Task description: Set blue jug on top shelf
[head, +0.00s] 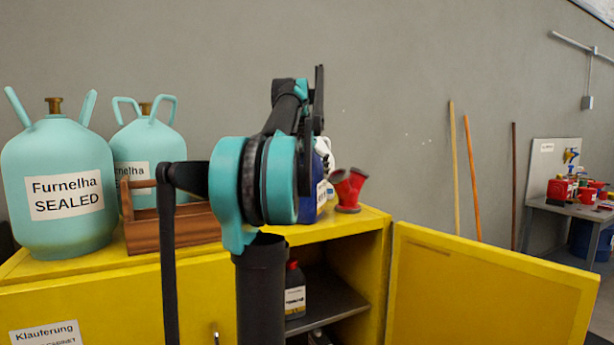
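A blue jug (322,188) with a white label shows in the head view, just right of my arm and mostly hidden behind it. Its lower edge is near the top of the yellow cabinet (365,222); I cannot tell whether it rests there or is held. Dark parts of my gripper (309,145) show beside the jug. The fingertips are hidden, so I cannot tell whether they are shut on it. The open right side of the cabinet shows a grey shelf (345,300).
A dark bottle (294,292) with a red cap stands on the shelf. The yellow door (485,285) is swung open at right.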

